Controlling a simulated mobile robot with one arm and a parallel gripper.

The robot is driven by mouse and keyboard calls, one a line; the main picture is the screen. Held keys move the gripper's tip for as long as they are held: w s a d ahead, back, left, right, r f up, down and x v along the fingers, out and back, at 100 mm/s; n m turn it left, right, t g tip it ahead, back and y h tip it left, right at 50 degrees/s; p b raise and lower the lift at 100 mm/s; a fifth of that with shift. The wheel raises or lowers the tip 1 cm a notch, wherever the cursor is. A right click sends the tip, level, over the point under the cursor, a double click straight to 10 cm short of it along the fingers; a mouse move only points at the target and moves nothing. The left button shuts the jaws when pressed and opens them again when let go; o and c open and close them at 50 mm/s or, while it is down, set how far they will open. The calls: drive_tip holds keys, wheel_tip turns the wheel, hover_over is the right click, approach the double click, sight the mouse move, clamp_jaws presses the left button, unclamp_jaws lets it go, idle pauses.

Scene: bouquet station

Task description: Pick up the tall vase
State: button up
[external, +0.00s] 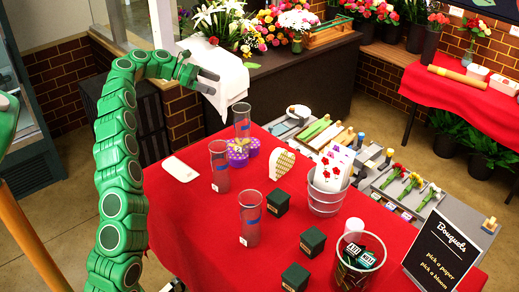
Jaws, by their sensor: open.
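My green gripper (210,82) is open and empty. It shows above and left of the back vase in the picture, in front of a white sheet, and touches none of the vases.
A purple dotted item (238,156) and a heart-shaped box (283,164) sit close to the back and left vases. A white flat item (180,168) lies at left.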

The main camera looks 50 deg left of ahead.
drive_tip(key=w+d+f+m+g, duration=0.25)
drive_tip(key=d+m, duration=0.25)
drive_tip(key=d, duration=0.7)
drive_tip(key=w+d+f+m+g, duration=0.1)
drive_tip(key=d+f+m+g, duration=0.3)
drive_tip(key=d, duration=0.7)
drive_tip(key=m+g+y, duration=0.3)
drive_tip(key=m+y, duration=1.5)
drive_tip(key=m, duration=1.3)
approach(254, 212)
drive_tip(key=w+a+r, duration=0.2)
drive_tip(key=a+r, duration=0.1)
drive_tip(key=a, duration=0.1)
drive_tip(key=s+d+r+m+t+y, duration=0.1)
drive_tip(key=s+r+m+t+y, duration=0.25)
drive_tip(key=r+m, duration=0.45)
drive_tip(key=shift+y, duration=0.45)
drive_tip(key=f, duration=1.6)
drive_tip(key=shift+w+a+f, duration=0.1)
drive_tip(key=shift+w+f, duration=0.1)
drive_tip(key=shift+f, duration=0.15)
drive_tip(key=shift+x, duration=1.05)
drive_tip(key=shift+f+x, duration=0.15)
drive_tip(key=shift+x, duration=1.2)
drive_tip(key=shift+f+x, duration=0.15)
drive_tip(key=shift+x, duration=1.25)
drive_tip(key=shift+w, duration=0.1)
